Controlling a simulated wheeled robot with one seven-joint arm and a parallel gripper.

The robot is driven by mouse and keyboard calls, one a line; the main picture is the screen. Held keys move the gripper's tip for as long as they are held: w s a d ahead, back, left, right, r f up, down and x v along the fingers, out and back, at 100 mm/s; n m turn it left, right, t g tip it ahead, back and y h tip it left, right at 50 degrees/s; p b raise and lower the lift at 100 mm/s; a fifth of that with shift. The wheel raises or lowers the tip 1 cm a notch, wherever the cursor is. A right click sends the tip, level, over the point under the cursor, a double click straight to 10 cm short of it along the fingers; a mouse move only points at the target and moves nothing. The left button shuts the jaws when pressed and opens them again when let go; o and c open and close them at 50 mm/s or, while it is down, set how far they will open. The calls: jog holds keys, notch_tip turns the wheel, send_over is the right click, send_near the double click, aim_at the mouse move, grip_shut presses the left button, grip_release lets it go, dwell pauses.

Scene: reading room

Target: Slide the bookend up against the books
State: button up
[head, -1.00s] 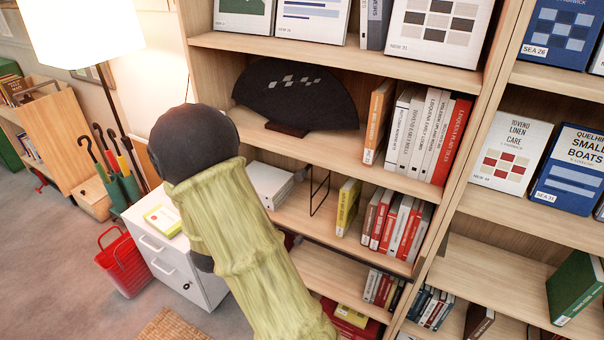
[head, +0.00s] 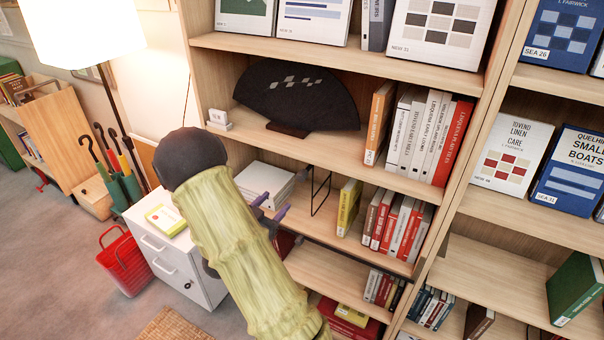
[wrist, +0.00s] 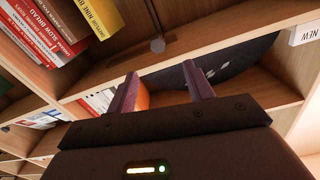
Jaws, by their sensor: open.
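The bookend (head: 320,192) is a thin black wire frame standing upright on the middle shelf in the head view. To its right is a row of books: a slightly tilted yellow book (head: 347,207), then red and white books (head: 398,224). A gap of bare shelf lies between the bookend and the yellow book. My gripper (head: 271,206), with purple fingers, is open and empty, left of the bookend near the shelf's front. In the wrist view, the fingers (wrist: 160,73) stand apart with nothing between them; books (wrist: 100,15) show beyond at upper left. My arm partly hides the shelf.
A stack of white paper or books (head: 265,182) lies left of the bookend, close to my gripper. The shelf above holds a dark fan (head: 290,95) and upright books. A white drawer cabinet (head: 165,255) stands at left.

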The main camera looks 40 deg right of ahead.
aim_at(299, 178)
jog(key=p+x, duration=0.1)
jog(key=x, duration=0.4)
jog(key=p+x, duration=0.1)
jog(key=x, duration=0.4)
jog(key=p+x, duration=0.1)
jog(key=x, duration=0.4)
jog(key=shift+s+d, duration=0.2)
jog(key=shift+c, duration=0.4)
grip_shut()
